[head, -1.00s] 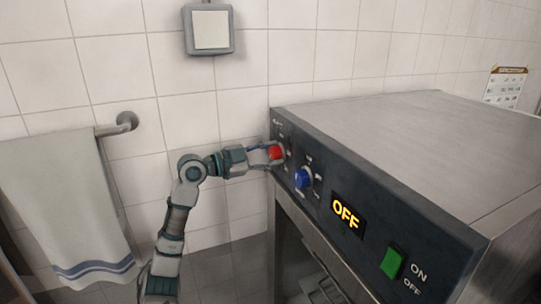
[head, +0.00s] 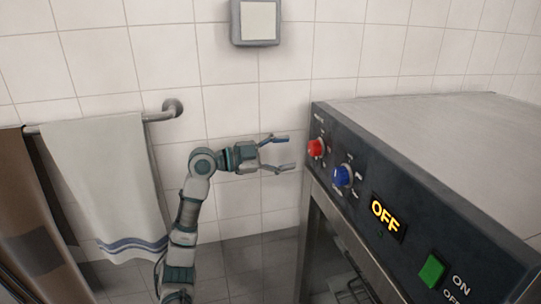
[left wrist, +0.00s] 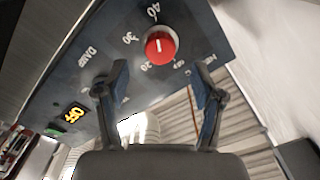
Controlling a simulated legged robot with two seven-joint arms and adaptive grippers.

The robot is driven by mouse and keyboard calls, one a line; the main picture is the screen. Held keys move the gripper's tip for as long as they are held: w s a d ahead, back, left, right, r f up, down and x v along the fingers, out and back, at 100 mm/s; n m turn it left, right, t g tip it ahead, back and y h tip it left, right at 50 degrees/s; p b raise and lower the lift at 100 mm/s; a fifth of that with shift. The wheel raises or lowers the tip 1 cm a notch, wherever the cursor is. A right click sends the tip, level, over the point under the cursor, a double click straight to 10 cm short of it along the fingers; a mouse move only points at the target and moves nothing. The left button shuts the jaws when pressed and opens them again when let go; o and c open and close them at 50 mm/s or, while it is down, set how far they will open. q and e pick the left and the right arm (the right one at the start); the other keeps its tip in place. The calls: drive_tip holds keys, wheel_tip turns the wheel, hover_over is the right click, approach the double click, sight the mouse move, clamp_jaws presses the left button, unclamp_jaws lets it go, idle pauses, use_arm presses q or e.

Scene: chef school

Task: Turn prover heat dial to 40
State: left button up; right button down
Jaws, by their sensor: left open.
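The red dial (head: 316,148) is on the left end of the prover's dark front panel (head: 420,218). In the left wrist view the red dial (left wrist: 160,47) has numbers 20, 30 and 40 around it. Its short white mark runs nearly up and down in that picture, roughly in line with the 40 at the top; which end points is hard to tell. My left gripper (head: 283,152) is open and empty, a short gap to the left of the dial. Its fingers also show spread apart in the left wrist view (left wrist: 160,75). My right gripper is not in view.
A blue dial (head: 342,176), a display reading OFF (head: 385,216) and a green switch (head: 432,271) are further along the panel. A towel (head: 105,185) hangs on a wall rail at the left.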

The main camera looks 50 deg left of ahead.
use_arm(q)
drive_tip(key=v, duration=0.4)
drive_tip(key=shift+s+a+f, duration=0.15)
drive_tip(key=shift+s+a, duration=0.1)
drive_tip(key=shift+a, duration=0.15)
drive_tip(key=shift+d, duration=0.1)
